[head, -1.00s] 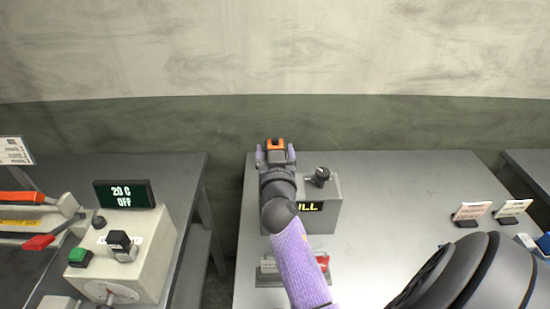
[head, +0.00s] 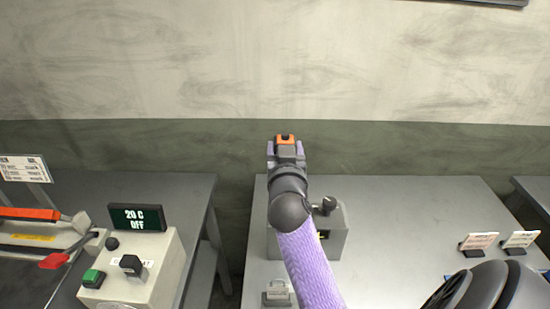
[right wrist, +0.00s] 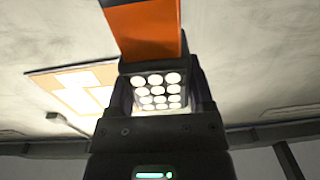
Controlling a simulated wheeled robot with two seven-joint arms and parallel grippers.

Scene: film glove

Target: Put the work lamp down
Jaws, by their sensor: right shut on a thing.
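The work lamp (head: 285,139) is an orange and dark thing held at the far end of my right arm in the head view. In the right wrist view the lamp (right wrist: 157,90) shows a block of round, bright white lights with an orange part above it. The gap to the table top is hard to judge. My left gripper is out of view.
A grey box with a knob (head: 333,232) stands on the table, partly behind my arm. Small cards (head: 478,241) stand at the right. The table's middle right is clear.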

